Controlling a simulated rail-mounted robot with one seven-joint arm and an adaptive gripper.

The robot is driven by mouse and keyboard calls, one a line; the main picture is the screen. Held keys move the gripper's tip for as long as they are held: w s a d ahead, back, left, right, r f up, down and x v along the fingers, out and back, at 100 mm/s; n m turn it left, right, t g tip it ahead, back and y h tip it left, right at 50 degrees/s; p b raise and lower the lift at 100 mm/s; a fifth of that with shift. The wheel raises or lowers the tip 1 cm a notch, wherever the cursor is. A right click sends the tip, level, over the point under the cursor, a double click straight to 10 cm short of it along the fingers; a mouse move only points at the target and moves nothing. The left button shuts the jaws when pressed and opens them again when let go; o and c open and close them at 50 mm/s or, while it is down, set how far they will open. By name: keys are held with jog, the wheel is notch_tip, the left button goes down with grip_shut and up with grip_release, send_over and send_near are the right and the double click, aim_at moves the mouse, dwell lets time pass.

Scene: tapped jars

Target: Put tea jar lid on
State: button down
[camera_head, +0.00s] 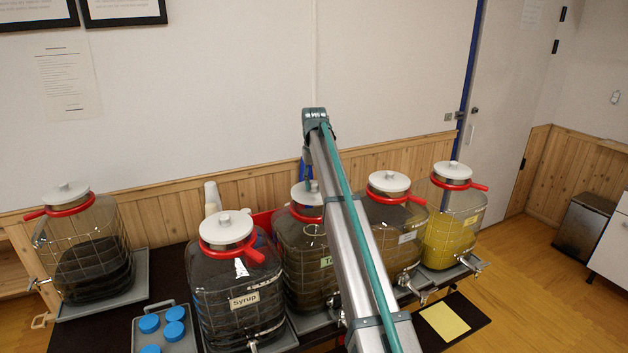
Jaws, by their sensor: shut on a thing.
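The tea jar (300,262) stands in the middle of the row, a wire-caged glass jar with a green label starting "Te" and a red collar at its neck. My arm covers its right side. The white tea jar lid (302,194) is at the jar's mouth, just above the red collar. From this view I cannot tell whether it rests on the rim or is slightly above it. My gripper (308,181) points down at the lid's top and is shut on it. The fingertips and the lid's knob are mostly hidden by my arm.
Capped jars stand on both sides: the Syrup jar (236,285) close on the left, a brown one (390,225) close on the right, a yellow one (449,215) farther right, a dark one (85,250) far left. A grey tray (185,345) holds blue caps. White cups (212,197) stand behind.

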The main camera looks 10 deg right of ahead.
jog(key=shift+f, duration=0.9)
dwell(0.7)
jog(key=c, duration=0.7)
grip_release()
jog(key=shift+c, duration=0.2)
notch_tip(320, 180, up, 12)
